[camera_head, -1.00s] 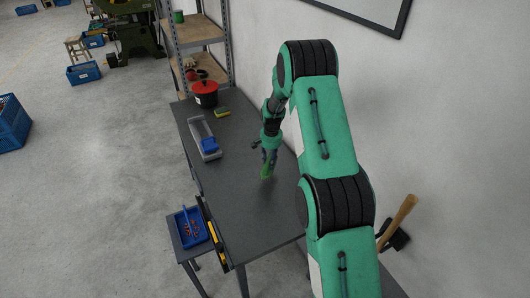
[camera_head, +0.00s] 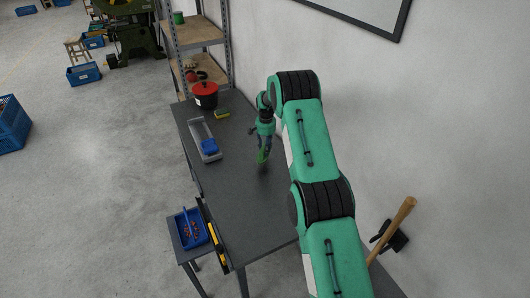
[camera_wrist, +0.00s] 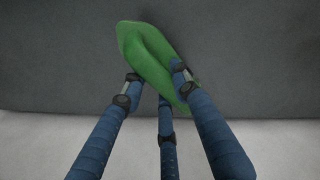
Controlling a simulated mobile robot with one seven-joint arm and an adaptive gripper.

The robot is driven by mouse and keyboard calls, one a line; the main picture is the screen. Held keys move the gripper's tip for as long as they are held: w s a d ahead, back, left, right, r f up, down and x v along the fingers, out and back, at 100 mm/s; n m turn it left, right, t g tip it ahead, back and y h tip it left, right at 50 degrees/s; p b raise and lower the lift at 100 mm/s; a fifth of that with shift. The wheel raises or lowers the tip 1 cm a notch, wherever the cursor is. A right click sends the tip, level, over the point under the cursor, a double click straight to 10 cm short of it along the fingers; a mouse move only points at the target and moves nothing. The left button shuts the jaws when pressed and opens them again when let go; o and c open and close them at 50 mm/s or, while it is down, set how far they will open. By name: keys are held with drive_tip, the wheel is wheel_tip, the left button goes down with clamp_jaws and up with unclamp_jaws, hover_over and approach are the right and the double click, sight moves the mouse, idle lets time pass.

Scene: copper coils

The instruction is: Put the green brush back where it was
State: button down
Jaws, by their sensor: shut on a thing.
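The green brush (camera_wrist: 150,45) is held between the fingers of my gripper (camera_wrist: 155,90) in the wrist view. In the head view my gripper (camera_head: 263,152) hangs over the grey table, and the green brush (camera_head: 262,157) shows small at its fingertips. The fingers cover part of the brush. I cannot tell for sure whether the brush touches the tabletop.
The grey table (camera_head: 240,215) is mostly bare around the gripper. A grey tray (camera_head: 199,131) with a blue item (camera_head: 209,146) lies to the left. A red-lidded black pot (camera_head: 205,95) and a yellow-green sponge (camera_head: 222,114) stand farther back. The wall is close on the right.

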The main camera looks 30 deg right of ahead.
drive_tip(key=shift+w+d, duration=0.15)
drive_tip(key=shift+w, duration=0.45)
drive_tip(key=shift+f, duration=1.8)
drive_tip(key=shift+f, duration=0.1)
drive_tip(key=c, duration=1.3)
unclamp_jaws()
drive_tip(key=shift+c, duration=0.2)
drive_tip(key=shift+s+r, duration=0.1)
drive_tip(key=shift+r, duration=6.05)
